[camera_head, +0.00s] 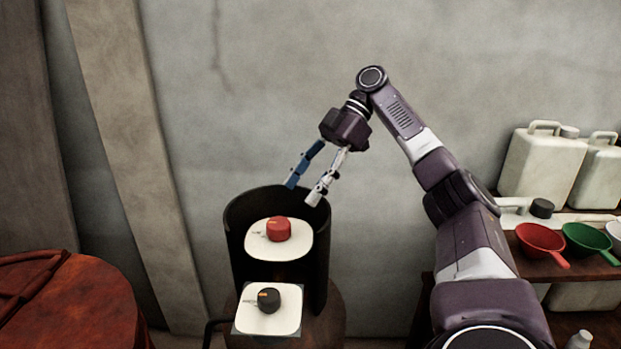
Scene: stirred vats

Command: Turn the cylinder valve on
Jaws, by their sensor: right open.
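A red knob (279,229) sits on a white rounded plate (293,246) inside a dark curved shroud (319,240). A black knob (268,300) sits on a lower, squarer white plate (289,318) in front of it. I cannot tell from the picture which knob is the cylinder valve. Each knob has a small orange mark and a thin pointer line toward the left. My right gripper (301,193) is open and empty, with one blue and one white finger. It points down and left, above the red knob near the shroud's upper rim, apart from both knobs. My left gripper is out of view.
A rusty red drum (85,310) stands at the lower left. At the right, a shelf (535,268) holds white jerrycans (541,165), a red scoop (541,240) and a green scoop (588,241). A concrete wall is behind, with a slanted pillar (135,150) at left.

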